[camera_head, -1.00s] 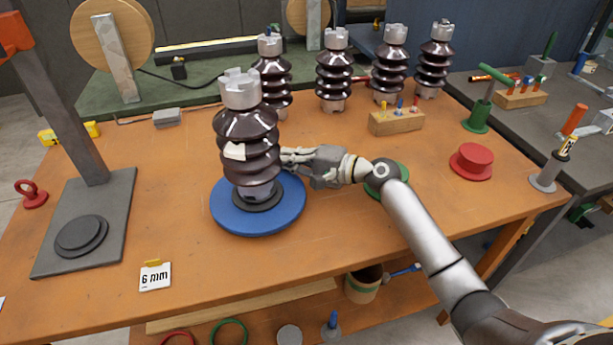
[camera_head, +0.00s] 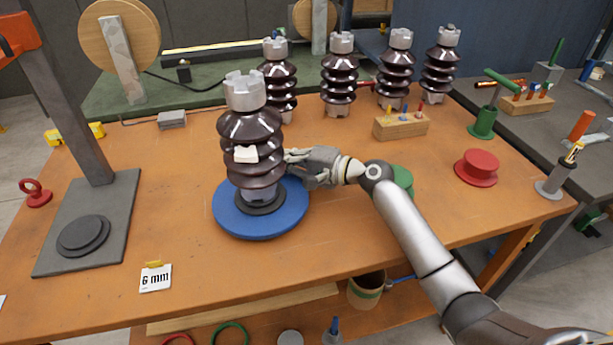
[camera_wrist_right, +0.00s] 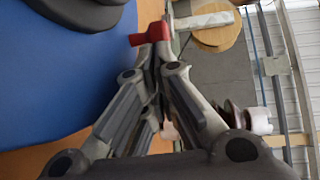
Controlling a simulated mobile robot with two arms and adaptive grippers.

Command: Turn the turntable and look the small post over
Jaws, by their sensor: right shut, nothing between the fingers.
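The small post (camera_head: 252,125), a dark brown ribbed insulator with a grey notched metal cap, stands upright on the blue turntable (camera_head: 228,222). A white label (camera_head: 245,154) shows on its near face. My right gripper (camera_head: 290,160) is shut and empty at the right side of the post, above the turntable's rim; whether it touches the post is unclear. In the right wrist view, the closed fingers (camera_wrist_right: 153,50) lie beside the blue turntable (camera_wrist_right: 50,80), with the post's dark base (camera_wrist_right: 85,14) at the top left. My left gripper is not in view.
Several similar insulators (camera_head: 339,80) stand along the back. A wooden block with small tools (camera_head: 400,127), a red spool (camera_head: 476,168) and a green stand (camera_head: 482,122) are at right. A grey press stand (camera_head: 110,215) is at left, with a "6 mm" card (camera_head: 156,278) in front.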

